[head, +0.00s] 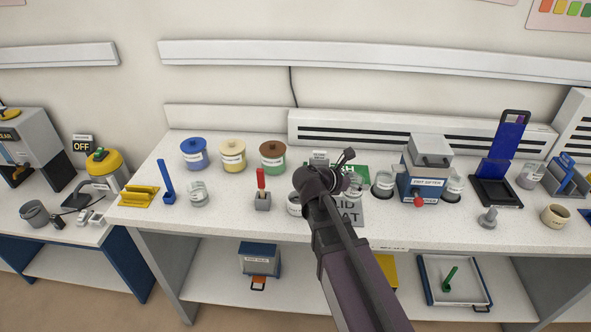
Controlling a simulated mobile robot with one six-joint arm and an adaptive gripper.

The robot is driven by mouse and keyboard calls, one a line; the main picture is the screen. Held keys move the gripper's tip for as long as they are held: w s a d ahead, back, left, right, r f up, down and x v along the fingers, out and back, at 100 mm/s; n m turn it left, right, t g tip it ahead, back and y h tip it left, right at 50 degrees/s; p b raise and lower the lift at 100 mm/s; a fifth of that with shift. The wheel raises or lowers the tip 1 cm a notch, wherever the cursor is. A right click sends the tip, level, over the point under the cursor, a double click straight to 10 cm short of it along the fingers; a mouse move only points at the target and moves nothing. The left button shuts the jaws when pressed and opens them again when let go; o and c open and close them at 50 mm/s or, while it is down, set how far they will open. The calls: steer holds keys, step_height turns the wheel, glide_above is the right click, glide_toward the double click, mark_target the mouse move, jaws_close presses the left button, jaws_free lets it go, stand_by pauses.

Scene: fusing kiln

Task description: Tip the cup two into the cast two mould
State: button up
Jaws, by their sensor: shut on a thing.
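My gripper (347,160) is over the middle of the bench, seen from behind and above, with its wrist and arm covering much of what lies below it. It is shut on what looks like a small clear cup (354,186), mostly hidden and with no readable label. Clear cups with white labels (383,184) (454,184) stand to its right, on dark round bases. Another labelled cup (294,204) stands to the left, partly behind my arm. I cannot tell which is cup two, and cannot make out the cast two mould. A green piece (362,170) lies behind my gripper.
A grey lid mat (350,214) lies under my arm. A blue-grey sifter box (424,182) stands close on the right, with a blue panel stand (500,165) beyond. Lidded jars (233,156) and a red-handled tool (262,190) stand left.

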steer(key=s+a+r+p, duration=0.1)
steer(key=a+r+p, duration=0.1)
steer(key=a, duration=0.7)
steer(key=s+a+r+p, duration=0.1)
steer(key=a+r+p, duration=0.1)
steer(key=a, duration=0.7)
steer(key=shift+a+r, duration=0.25)
steer(key=shift+r, duration=0.15)
steer(key=shift+f+g+y+p, duration=0.1)
steer(key=shift+g+y+p, duration=0.35)
steer(key=shift+p, duration=0.6)
steer(key=f+g+y+p, duration=0.1)
steer(key=f+g+y, duration=0.1)
steer(key=y, duration=0.2)
steer(key=f+g+y+p, duration=0.1)
steer(key=f+g+y, duration=0.1)
steer(key=y, duration=0.3)
steer(key=f+g+y+p, duration=0.1)
steer(key=f+g+y, duration=0.1)
steer(key=g+y, duration=0.1)
steer(key=shift+w+d+g+y, duration=0.2)
steer(key=shift+g+y, duration=0.05)
steer(key=shift+y, duration=0.6)
steer(key=shift+d+f+g+y+b, duration=0.15)
steer(key=shift+g+y+b, duration=0.15)
steer(key=shift+y+b, duration=0.35)
steer(key=shift+f+g+y+b, duration=0.1)
steer(key=shift+g+y+b, duration=0.2)
steer(key=shift+y+b, duration=0.35)
